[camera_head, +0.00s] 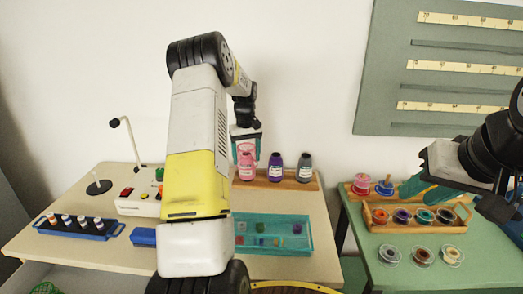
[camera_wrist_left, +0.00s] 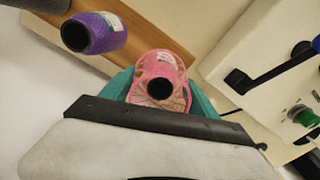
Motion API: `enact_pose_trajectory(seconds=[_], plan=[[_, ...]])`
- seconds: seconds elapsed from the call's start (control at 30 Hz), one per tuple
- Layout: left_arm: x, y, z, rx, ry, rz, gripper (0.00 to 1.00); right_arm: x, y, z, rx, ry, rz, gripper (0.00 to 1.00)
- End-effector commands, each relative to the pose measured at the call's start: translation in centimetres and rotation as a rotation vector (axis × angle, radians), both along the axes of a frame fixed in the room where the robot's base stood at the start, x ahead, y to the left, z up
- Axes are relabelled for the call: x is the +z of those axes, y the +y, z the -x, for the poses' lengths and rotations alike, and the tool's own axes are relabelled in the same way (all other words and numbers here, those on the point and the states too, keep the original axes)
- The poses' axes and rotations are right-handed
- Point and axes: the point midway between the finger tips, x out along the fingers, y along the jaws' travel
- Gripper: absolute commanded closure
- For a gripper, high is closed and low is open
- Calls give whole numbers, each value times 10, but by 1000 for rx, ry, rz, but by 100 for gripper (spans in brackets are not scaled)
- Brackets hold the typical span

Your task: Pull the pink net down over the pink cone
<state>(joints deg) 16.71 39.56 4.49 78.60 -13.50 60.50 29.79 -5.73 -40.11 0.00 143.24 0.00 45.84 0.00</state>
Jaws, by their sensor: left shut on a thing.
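The pink cone (camera_head: 246,173) stands upright on a wooden strip at the back of the left table. It also shows in the left wrist view, with its label (camera_wrist_left: 165,58) and dark top hole. The pink net (camera_wrist_left: 143,98) shows as mesh around the cone's top end. How far down it reaches is unclear. My left gripper (camera_head: 246,138) is above the cone, its teal fingers on either side of the net and shut on it. My right gripper (camera_head: 465,190) hangs at the right over the green table; its opening is unclear.
A purple cone (camera_head: 275,168) and a grey cone (camera_head: 304,168) stand close to the right of the pink one. A white control box (camera_head: 137,206) is at the left. A teal tray (camera_head: 300,245) lies in front. Spools fill a wooden rack (camera_head: 378,226) on the green table.

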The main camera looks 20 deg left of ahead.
Motion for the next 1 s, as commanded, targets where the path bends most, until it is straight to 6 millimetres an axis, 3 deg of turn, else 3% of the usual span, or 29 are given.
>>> enact_pose_trajectory(seconds=[0.6,1.0], plan=[[-31,0,0,-1,1,1,68,0,0,0,0,0,0,67],[-40,0,0,-1,-1,-1,68,0,0,0,0,0,0,67]])
